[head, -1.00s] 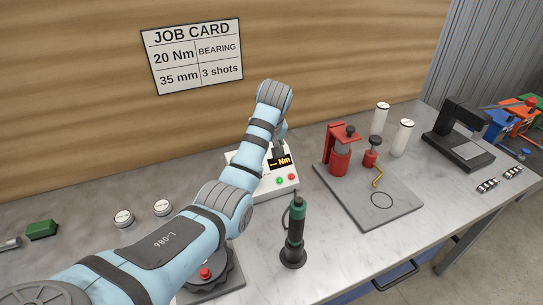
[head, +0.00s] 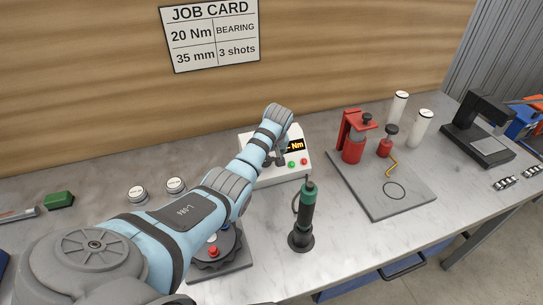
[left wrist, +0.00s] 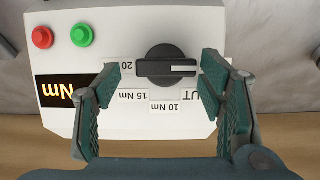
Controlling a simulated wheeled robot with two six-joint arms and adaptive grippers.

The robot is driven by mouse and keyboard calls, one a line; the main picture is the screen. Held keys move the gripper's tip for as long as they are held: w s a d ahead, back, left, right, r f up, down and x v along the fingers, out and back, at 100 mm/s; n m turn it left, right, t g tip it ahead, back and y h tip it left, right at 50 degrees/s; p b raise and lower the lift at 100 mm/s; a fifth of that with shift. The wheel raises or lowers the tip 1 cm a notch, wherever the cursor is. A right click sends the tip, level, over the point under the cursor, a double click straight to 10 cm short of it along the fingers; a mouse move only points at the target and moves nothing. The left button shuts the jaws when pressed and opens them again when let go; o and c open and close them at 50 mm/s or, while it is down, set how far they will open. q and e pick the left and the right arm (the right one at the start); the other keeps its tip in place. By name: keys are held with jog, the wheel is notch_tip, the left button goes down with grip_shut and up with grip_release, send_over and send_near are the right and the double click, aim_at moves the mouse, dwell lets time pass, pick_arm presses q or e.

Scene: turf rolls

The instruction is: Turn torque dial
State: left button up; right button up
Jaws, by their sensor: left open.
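The torque dial is a black round knob (left wrist: 168,66) with a white pointer line, on a white control box (head: 270,177). In the left wrist view the pointer line points right, toward a partly hidden label ending in "UT". Labels 10 Nm, 15 Nm and 20 sit around the knob. My left gripper (left wrist: 160,78) is open, its green-padded fingers on either side of the knob with visible gaps. In the head view my left gripper (head: 275,158) is at the box, and the wrist hides the dial. The box display (head: 293,145) shows dashes and Nm. My right gripper is not in view.
A green-and-black driver (head: 304,215) stands upright in front of the box. A grey plate (head: 385,205) with a red press stands right. A dark round fixture (head: 225,250) lies under my left arm. A job card (head: 210,35) on the wall reads 20 Nm.

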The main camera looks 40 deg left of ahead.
pick_arm(q)
jog(key=shift+s+r, duration=0.2)
jog(key=shift+s, duration=0.05)
jog(key=c, duration=0.3)
jog(key=shift+s+d+r, duration=0.1)
jog(key=shift+s+r, duration=0.05)
jog(key=shift+s, duration=0.15)
jog(key=c, duration=0.7)
jog(key=shift+c, duration=0.8)
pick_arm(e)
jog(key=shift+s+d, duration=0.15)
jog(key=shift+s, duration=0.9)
